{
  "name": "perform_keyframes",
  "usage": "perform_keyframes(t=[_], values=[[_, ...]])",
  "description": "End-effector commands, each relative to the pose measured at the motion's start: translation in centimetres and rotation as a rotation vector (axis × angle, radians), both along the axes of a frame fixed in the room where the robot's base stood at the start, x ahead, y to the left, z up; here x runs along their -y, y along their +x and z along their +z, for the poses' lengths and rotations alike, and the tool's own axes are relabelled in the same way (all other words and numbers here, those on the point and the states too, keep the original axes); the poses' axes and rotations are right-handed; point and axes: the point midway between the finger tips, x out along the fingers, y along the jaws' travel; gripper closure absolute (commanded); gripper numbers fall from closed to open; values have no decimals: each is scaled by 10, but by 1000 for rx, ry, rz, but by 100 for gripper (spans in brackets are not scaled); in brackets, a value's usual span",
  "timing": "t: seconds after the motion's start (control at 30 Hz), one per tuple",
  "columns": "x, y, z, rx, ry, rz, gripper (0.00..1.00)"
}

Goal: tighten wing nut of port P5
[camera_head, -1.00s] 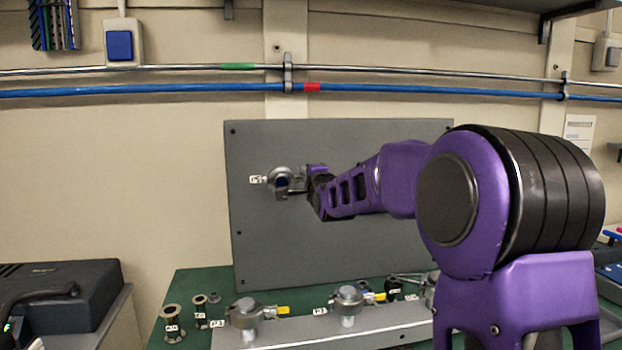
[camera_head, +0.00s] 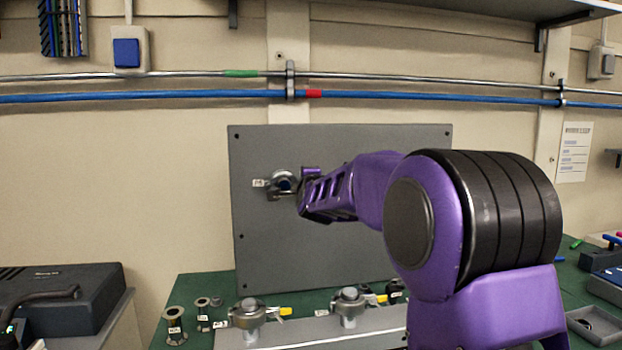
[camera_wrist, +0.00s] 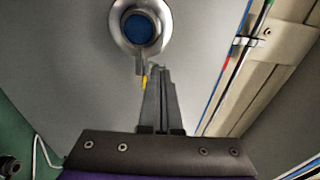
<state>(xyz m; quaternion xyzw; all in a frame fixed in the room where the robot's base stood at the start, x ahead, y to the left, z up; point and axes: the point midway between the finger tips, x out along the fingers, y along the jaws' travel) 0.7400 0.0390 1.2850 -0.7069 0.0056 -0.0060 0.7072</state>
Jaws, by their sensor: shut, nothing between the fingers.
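A round metal port with a clamp (camera_head: 283,181) sits on the upright grey panel. A white label is at its left, too small to read surely. The wrist view shows the clamp ring (camera_wrist: 120,33) around a blue disc (camera_wrist: 137,29). A grey clamp lug (camera_wrist: 139,64) hangs below the ring, with a small yellow piece (camera_wrist: 145,80) that may be the wing nut, partly hidden by my fingers. My gripper (camera_wrist: 160,73) is shut and empty, its tips just below the ring and right of the lug; touching or apart cannot be told.
Below the panel (camera_head: 340,250), a grey rail (camera_head: 300,334) carries more clamped ports with yellow pieces. Small metal fittings (camera_head: 175,325) stand on the green bench at its left. A dark case (camera_head: 60,295) is at far left and a grey tray (camera_head: 595,325) at right.

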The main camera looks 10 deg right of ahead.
Motion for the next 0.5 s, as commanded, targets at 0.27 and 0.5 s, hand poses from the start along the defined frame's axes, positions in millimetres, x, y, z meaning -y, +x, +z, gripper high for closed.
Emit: perform_keyframes(t=[0.27,0.5], values=[[-3,2,1,-1,0,-33,100],[-3,2,1,0,-1,-61,100]])
